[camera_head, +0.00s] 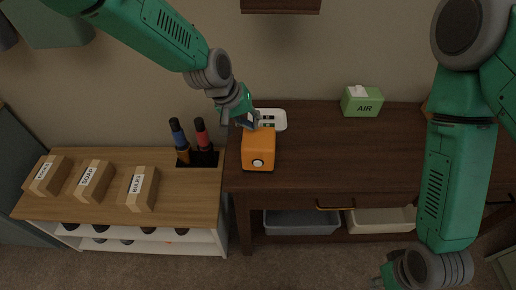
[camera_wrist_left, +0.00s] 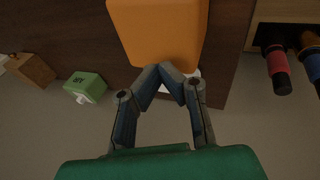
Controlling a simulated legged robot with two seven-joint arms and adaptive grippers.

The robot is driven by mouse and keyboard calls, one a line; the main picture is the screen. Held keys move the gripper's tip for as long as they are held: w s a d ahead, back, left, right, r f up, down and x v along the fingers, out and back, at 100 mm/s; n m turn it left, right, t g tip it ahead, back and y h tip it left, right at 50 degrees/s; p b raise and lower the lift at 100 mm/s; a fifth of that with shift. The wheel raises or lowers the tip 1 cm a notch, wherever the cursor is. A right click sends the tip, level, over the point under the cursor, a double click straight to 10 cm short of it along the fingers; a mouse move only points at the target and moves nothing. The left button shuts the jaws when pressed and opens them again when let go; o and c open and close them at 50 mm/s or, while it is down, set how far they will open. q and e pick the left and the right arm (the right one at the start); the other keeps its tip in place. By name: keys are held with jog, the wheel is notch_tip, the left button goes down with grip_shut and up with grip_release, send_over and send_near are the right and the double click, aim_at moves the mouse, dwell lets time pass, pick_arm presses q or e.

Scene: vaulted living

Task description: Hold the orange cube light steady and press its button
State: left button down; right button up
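The orange cube light (camera_head: 258,150) sits on the dark wooden table near its left front corner, with a round white button (camera_head: 257,163) on the face toward me. My left gripper (camera_head: 252,126) is at the cube's far upper edge. In the left wrist view, the orange cube (camera_wrist_left: 160,30) fills the upper middle, and my left fingertips (camera_wrist_left: 162,72) come together at its edge with nothing visible between them. I cannot tell whether they touch it. My right gripper (camera_head: 384,280) hangs low at the bottom right in front of the table, partly cut off by the picture edge.
A green AIR box (camera_head: 362,101) stands at the table's back. The table (camera_head: 320,150) right of the cube is clear.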

pick_arm(q)
jog(key=shift+d+f, duration=0.1)
jog(key=shift+d, duration=0.15)
jog(key=shift+a+f, duration=0.35)
jog(key=shift+a, duration=0.15)
pick_arm(e)
jog(key=shift+a+f, duration=0.15)
jog(key=shift+f, duration=0.1)
pick_arm(q)
jog(key=shift+d+f+b, duration=0.1)
jog(key=shift+d+b, duration=0.05)
jog(key=shift+b, duration=0.15)
jog(key=shift+d+f, duration=0.2)
jog(key=shift+d, duration=0.1)
pick_arm(e)
jog(key=shift+d+f, duration=0.3)
jog(key=shift+d, duration=0.1)
pick_arm(q)
jog(key=shift+a+f, duration=0.25)
jog(key=shift+a, duration=0.05)
pick_arm(e)
jog(key=shift+a, duration=0.25)
pick_arm(q)
jog(key=shift+d, duration=0.1)
pick_arm(e)
jog(key=shift+d, duration=0.1)
